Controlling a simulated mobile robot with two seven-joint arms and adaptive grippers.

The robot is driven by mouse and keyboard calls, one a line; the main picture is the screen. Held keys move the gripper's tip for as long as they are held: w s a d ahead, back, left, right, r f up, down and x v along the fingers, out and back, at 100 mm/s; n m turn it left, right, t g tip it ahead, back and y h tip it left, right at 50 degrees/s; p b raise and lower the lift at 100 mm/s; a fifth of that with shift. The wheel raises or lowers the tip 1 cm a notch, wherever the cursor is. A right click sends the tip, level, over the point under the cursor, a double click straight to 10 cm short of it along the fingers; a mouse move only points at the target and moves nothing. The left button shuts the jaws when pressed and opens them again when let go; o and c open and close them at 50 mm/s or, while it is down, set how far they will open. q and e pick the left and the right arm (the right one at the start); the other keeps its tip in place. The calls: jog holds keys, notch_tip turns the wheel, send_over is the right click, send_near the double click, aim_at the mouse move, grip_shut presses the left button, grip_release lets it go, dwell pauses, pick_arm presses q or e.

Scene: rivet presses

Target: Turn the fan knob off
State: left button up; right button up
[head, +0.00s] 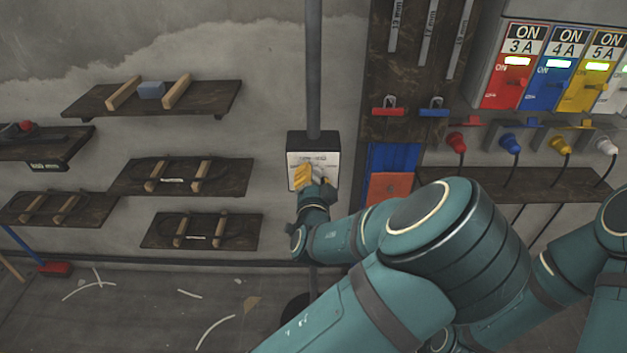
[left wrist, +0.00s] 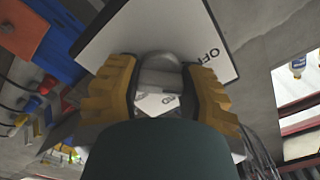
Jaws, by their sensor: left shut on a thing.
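The fan control is a white-faced box (head: 330,158) on the wall at the end of a vertical grey conduit. Its white plate with the printed word OFF (left wrist: 140,32) fills the top of the left wrist view. The grey knob (left wrist: 160,76) stands out from the plate between the two yellow fingers. My left gripper (head: 311,177) is at the box front in the head view and is shut on the knob. It hides most of the knob there. The knob's exact pointing direction is unclear. My right gripper is not in view.
Dark wall shelves (head: 180,176) with wooden pegs are left of the box. To the right are a wooden tool board (head: 405,60), colored breaker switches (head: 507,70) and plugs with hanging cables (head: 511,143). Scraps lie on the floor (head: 150,310).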

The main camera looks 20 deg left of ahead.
pick_arm(q)
jog(key=n+b, duration=0.2)
jog(key=n, duration=0.2)
jog(key=shift+a+r+n, duration=0.1)
jog(key=shift+r+n, duration=0.05)
jog(key=shift+n, duration=0.25)
jog(key=shift+w, duration=0.1)
jog(key=o, duration=1.2)
jog(key=v, duration=0.7)
jog(key=shift+s, duration=0.3)
